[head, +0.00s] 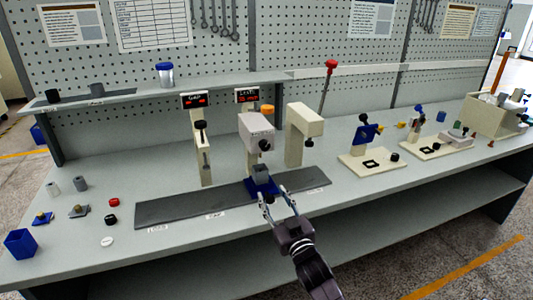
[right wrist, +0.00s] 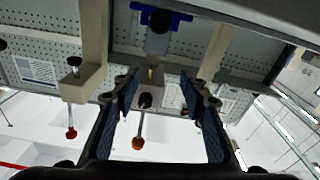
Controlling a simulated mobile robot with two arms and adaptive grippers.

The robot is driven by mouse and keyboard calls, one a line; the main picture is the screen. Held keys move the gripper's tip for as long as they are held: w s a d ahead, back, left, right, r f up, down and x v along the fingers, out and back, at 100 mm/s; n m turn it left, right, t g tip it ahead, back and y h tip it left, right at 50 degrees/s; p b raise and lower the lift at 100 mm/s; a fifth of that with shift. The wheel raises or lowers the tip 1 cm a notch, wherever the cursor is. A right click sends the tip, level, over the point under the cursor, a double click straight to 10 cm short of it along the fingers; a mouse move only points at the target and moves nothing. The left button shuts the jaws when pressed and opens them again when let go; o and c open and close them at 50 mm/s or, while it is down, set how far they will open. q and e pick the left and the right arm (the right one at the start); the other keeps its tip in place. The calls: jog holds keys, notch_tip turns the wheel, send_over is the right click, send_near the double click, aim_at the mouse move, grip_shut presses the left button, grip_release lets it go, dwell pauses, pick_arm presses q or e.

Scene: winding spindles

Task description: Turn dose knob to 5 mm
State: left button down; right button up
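A cream dispenser head (head: 256,130) stands mid-bench under a red display marked LEVEL (head: 247,96). A black knob (head: 266,145) is on its front, and it also shows in the right wrist view (right wrist: 145,100); I cannot read any scale on it. Below the head, a blue fixture (head: 264,188) holds a grey cup (head: 262,171). My right gripper (head: 275,192) is open and empty, in front of the blue fixture and below the knob, touching neither as far as I can tell. In the right wrist view its fingers (right wrist: 160,82) stand wide apart. My left gripper is out of view.
A GAP-display post (head: 201,150) with a black knob stands left, and a cream post (head: 303,125) with a red-knobbed lever right. A dark strip (head: 180,208) runs along the front. Small parts and a blue bin (head: 20,243) lie left; cream fixtures (head: 370,160) stand right.

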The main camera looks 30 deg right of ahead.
aim_at(266, 148)
jog(key=w+d+r+t, duration=0.1)
jog(key=w+r, duration=0.1)
jog(key=r, duration=0.1)
jog(key=w+d+r+t+p, duration=0.1)
jog(key=w+r, duration=0.2)
jog(key=r, duration=0.1)
jog(key=w+d+r+t, duration=0.1)
jog(key=w+r, duration=0.2)
jog(key=shift+w+d+r+n+p, duration=0.1)
jog(key=shift+d+r+n+p, duration=0.1)
jog(key=shift+n+p, duration=0.1)
grip_shut()
